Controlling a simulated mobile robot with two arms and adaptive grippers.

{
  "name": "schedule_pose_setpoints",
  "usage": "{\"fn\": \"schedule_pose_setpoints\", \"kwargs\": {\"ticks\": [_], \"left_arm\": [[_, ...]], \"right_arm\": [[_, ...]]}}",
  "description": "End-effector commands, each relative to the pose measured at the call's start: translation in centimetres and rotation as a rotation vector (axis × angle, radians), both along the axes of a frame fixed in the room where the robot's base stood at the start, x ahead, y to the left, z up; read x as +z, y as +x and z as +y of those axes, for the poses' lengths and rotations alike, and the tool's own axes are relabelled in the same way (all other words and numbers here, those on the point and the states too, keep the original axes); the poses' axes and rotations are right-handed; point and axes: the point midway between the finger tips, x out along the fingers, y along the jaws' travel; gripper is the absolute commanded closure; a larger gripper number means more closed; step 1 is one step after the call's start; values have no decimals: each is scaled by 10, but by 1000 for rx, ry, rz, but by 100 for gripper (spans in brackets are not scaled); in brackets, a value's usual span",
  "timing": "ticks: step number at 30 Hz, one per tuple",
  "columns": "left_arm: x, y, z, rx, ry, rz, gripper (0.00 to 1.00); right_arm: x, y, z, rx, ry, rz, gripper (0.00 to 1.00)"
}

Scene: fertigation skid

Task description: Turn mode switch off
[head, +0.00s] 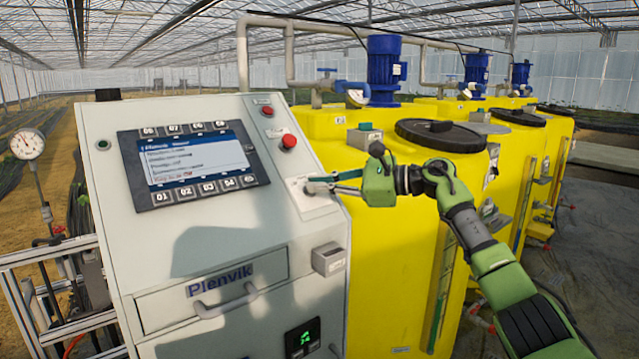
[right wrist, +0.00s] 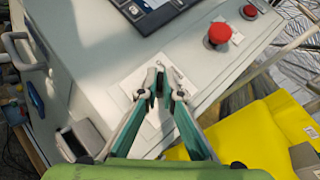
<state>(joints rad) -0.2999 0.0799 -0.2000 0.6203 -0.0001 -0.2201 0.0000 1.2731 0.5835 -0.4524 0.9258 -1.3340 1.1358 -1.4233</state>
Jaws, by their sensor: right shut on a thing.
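The mode switch sits on a white plate (head: 318,207) on the right side of the grey control cabinet's sloped face. In the right wrist view its small dark knob (right wrist: 159,85) shows between the fingertips. My right gripper (head: 309,186) reaches in from the right and is shut on the knob; it also shows in the right wrist view (right wrist: 158,83). The fingers cover most of the switch, so its pointer position and most of its markings cannot be read. My left gripper is not in view.
A red button (head: 289,141) and a smaller red one (head: 267,111) are above the switch. A display (head: 195,162) lies to the left. A grey box (head: 328,259) juts out below. Yellow tanks (head: 395,280) stand close on the right, under my right arm.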

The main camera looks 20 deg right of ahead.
Motion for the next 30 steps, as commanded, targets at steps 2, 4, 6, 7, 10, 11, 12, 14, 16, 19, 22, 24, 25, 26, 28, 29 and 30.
{"fn": "schedule_pose_setpoints", "kwargs": {"ticks": [2, 4, 6, 7, 10, 11, 12, 14, 16, 19, 22, 24, 25, 26, 28, 29, 30], "left_arm": [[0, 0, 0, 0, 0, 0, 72], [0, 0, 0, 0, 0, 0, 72], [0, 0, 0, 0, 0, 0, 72], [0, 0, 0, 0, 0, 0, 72], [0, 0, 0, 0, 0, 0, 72], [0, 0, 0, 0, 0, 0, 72], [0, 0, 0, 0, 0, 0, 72], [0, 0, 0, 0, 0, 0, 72], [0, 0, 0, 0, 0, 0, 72], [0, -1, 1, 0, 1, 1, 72], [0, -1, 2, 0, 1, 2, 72], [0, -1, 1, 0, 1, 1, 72], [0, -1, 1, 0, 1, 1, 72], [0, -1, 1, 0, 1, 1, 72], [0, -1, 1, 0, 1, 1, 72], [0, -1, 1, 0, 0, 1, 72], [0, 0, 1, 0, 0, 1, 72]], "right_arm": [[-2, 0, 0, 1, -3, 1, 100], [-2, 0, 0, 0, -3, 1, 100], [-2, 0, 0, 0, -3, 1, 100], [-2, 0, 0, 0, -3, 1, 100], [-2, 0, 0, 0, -3, 1, 77], [-2, 0, 0, 0, -3, 1, 77], [-2, 0, 0, -1, -3, 2, 77], [-1, 0, 0, 0, -2, 1, 77], [-1, 0, 0, -1, -1, 1, 77], [-1, 0, 0, -1, -1, 1, 77], [0, -2, -4, -2, -1, 1, 77], [1, -6, -11, -4, -1, 0, 77], [2, -9, -14, -5, -2, 1, 77], [2, -12, -19, -5, -2, 0, 77], [4, -21, -30, -5, -3, 1, 77], [5, -25, -35, -5, -4, 1, 77], [6, -30, -42, -5, -4, 2, 77]]}}
